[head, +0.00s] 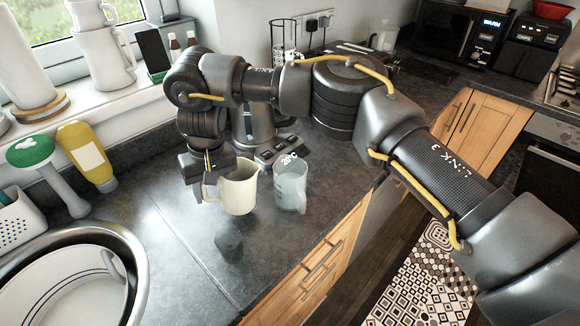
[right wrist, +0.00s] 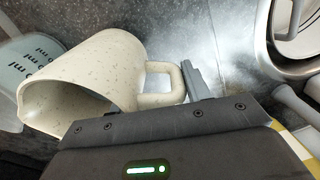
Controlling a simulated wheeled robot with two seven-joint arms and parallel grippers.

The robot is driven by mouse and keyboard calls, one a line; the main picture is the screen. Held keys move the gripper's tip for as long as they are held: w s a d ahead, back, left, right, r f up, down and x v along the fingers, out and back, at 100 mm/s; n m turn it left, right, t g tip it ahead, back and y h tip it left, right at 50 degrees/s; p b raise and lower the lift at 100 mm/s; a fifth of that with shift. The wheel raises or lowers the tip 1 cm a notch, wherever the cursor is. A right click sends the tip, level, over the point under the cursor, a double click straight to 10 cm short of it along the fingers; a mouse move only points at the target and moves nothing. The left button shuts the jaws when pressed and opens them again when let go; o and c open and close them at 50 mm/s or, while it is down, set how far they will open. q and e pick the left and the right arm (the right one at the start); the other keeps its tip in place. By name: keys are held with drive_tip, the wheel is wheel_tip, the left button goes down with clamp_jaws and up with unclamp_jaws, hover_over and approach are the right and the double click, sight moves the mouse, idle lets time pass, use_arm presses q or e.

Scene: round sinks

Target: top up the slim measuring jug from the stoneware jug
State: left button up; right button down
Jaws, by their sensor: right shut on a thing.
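The stoneware jug (head: 241,188) is cream and speckled, with a loop handle. My right gripper (head: 210,186) is shut on that handle. The jug appears lifted off the counter, with a dark patch like its shadow below. In the right wrist view the jug (right wrist: 95,75) shows its open mouth at lower left and its handle beside a grey finger. The slim measuring jug (head: 291,190) is clear, bluish and upright on the counter, just right of the stoneware jug. Neither jug's contents can be made out. My left gripper is out of view.
A round sink (head: 140,285) with a white dish fills the lower left. A yellow bottle (head: 88,155) and a green-topped brush (head: 45,165) stand near it. The counter in front of the jugs is clear.

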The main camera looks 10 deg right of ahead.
drive_tip(key=shift+a+f+h, duration=0.4)
drive_tip(key=shift+f+h, duration=0.25)
drive_tip(key=shift+h, duration=0.15)
